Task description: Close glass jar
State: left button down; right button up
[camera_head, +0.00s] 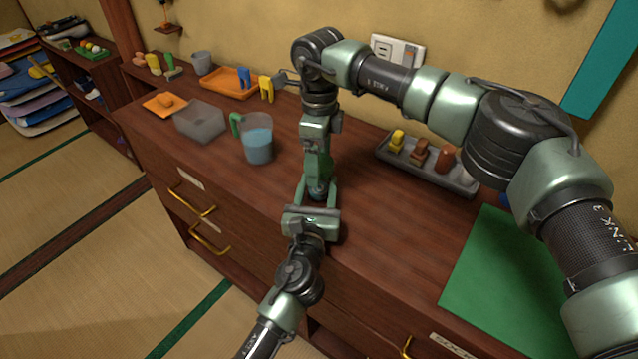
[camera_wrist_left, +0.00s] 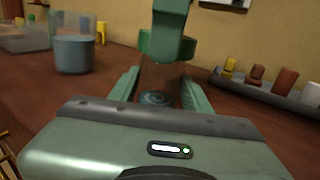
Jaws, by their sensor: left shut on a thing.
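My left gripper (camera_head: 318,190) comes in from the bottom of the head view, low over the brown cabinet top. It is shut on a small, dark bluish round thing, seemingly the glass jar (camera_wrist_left: 157,98), between its two green fingers in the left wrist view. The jar is mostly hidden in the head view by the grippers. My right gripper (camera_head: 318,155) points straight down directly above it; it also shows in the left wrist view (camera_wrist_left: 166,45). Its jaw opening is not clear. I cannot make out a separate lid or whether the right fingers touch the jar.
A blue-filled cup with a green handle (camera_head: 257,145) and a translucent box (camera_head: 200,123) stand left. An orange tray (camera_head: 228,82) is behind them. A grey tray (camera_head: 460,183) with several small items is right. A green mat (camera_head: 505,275) lies at front right.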

notch_tip(320, 180, up, 12)
dwell(0.5)
pick_arm(q)
jog(key=c, duration=0.6)
grip_release()
jog(key=s, duration=0.5)
jog(key=s+a, duration=0.1)
jog(key=s, duration=0.1)
jog(key=shift+s, duration=0.35)
pick_arm(e)
jog(key=shift+f, duration=0.2)
pick_arm(q)
jog(key=shift+r, duration=0.1)
pick_arm(e)
jog(key=shift+r, duration=0.1)
